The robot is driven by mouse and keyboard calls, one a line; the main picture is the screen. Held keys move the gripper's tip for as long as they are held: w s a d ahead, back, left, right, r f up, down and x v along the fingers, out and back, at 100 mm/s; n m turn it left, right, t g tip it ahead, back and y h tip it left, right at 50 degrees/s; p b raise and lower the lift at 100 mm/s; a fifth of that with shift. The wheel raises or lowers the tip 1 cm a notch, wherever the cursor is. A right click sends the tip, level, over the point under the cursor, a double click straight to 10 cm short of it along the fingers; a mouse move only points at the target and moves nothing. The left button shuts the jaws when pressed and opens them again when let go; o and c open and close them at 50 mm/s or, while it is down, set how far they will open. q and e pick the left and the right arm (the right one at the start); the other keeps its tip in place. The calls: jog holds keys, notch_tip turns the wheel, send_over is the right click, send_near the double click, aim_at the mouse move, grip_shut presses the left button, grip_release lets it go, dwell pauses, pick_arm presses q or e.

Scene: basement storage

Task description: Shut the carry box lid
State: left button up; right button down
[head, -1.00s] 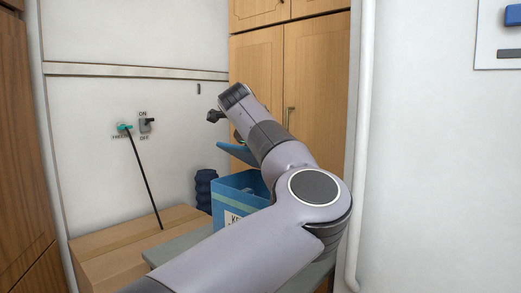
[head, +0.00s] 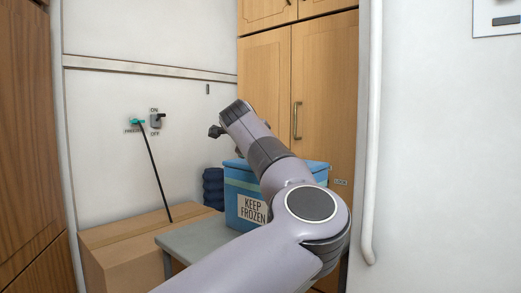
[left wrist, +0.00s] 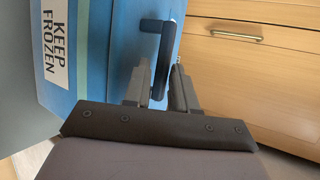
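The carry box (head: 236,205) is blue, with a "KEEP FROZEN" label, and stands on a grey surface, partly behind my left arm. Its blue lid (head: 318,166) looks flat on top; my arm hides its middle, so I cannot tell whether it is fully closed. In the left wrist view the box (left wrist: 105,60) fills the upper left, with a black handle (left wrist: 158,26). My left gripper (left wrist: 161,72) is open beside the box, its fingers apart on either side of the handle's line; contact is unclear. My right gripper is out of view.
A cardboard box (head: 140,243) stands left of the grey table (head: 195,243). A dark blue ribbed object (head: 212,188) is behind. Wooden cabinets (head: 325,90) rise behind the carry box, and a white pipe (head: 372,130) runs down the right wall.

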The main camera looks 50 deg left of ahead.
pick_arm(q)
jog(key=shift+r, duration=0.15)
jog(key=shift+s+d+r, duration=0.25)
jog(key=shift+s, duration=0.1)
jog(key=v, duration=0.6)
jog(key=shift+p, duration=0.3)
jog(key=shift+s+f, duration=0.1)
